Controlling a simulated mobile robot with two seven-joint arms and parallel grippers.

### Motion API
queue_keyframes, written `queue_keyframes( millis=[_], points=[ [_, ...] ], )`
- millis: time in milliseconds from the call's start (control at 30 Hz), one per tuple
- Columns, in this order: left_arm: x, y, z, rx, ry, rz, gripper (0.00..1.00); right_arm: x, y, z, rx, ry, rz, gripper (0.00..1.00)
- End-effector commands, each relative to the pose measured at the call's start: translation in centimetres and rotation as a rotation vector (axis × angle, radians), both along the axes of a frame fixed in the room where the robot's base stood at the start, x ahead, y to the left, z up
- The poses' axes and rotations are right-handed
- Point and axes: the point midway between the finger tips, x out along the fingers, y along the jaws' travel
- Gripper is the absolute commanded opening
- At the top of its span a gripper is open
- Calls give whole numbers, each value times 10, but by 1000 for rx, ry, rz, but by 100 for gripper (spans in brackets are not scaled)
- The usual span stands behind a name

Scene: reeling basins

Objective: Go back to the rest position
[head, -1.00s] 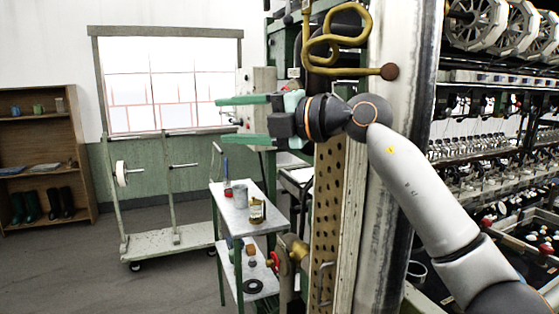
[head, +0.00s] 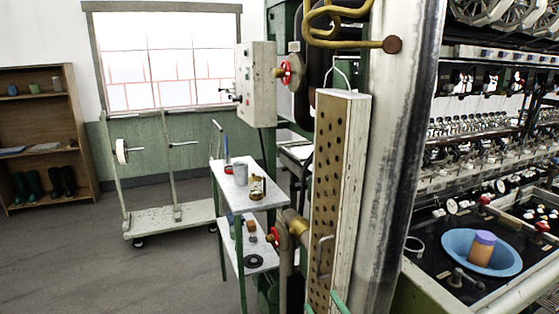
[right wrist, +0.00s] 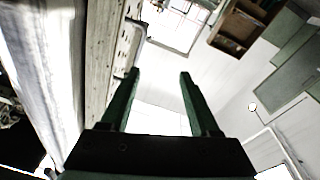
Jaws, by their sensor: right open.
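My right gripper (head: 322,302) shows only as green fingertips at the bottom edge of the head view, in front of the perforated panel. In the right wrist view my right gripper (right wrist: 158,75) has its two green fingers well apart, with nothing between them. The rest of my right arm is outside the head view. My left gripper is in neither view.
The tall perforated panel (head: 328,160) and a thick metal column (head: 398,150) stand close by. A blue basin (head: 455,243) holding an orange and purple cup (head: 481,249) is at right. A small cart (head: 262,199) stands left; open floor (head: 180,275) lies beyond.

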Motion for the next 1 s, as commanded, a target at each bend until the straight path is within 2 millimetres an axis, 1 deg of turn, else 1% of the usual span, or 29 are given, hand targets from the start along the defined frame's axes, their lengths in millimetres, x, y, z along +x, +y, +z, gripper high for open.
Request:
queue_keyframes(
  millis=[33, 67, 100, 167, 200, 267, 300, 367, 400, 500, 600, 633, 733, 1000],
  points=[
    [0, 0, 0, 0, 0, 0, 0, -20, -12, -35, 18, 99, -37, 62],
    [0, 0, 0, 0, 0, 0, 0, -31, -18, -53, 25, 153, -58, 62],
    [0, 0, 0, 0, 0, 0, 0, -47, -26, -76, 35, 228, -84, 62],
    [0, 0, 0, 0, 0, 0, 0, -74, -37, -110, 47, 341, -120, 62],
    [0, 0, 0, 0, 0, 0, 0, -94, -44, -131, 53, 416, -140, 62],
    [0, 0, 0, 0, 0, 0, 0, -125, -53, -161, 60, 526, -167, 62],
    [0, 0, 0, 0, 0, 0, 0, -146, -58, -177, 63, 597, -180, 62],
    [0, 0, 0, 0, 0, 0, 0, -176, -63, -198, 68, 690, -195, 62],
    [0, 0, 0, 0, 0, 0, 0, -195, -66, -210, 70, 746, -202, 62],
    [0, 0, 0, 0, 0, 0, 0, -231, -71, -229, 72, 852, -212, 62],
    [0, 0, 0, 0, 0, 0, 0, -252, -72, -238, 75, 910, -215, 62],
    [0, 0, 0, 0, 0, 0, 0, -255, -73, -239, 76, 920, -215, 62],
    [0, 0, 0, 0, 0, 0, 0, -260, -73, -241, 76, 933, -215, 62],
    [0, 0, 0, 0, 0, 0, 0, -259, -73, -241, 76, 931, -215, 62]
  ],
)
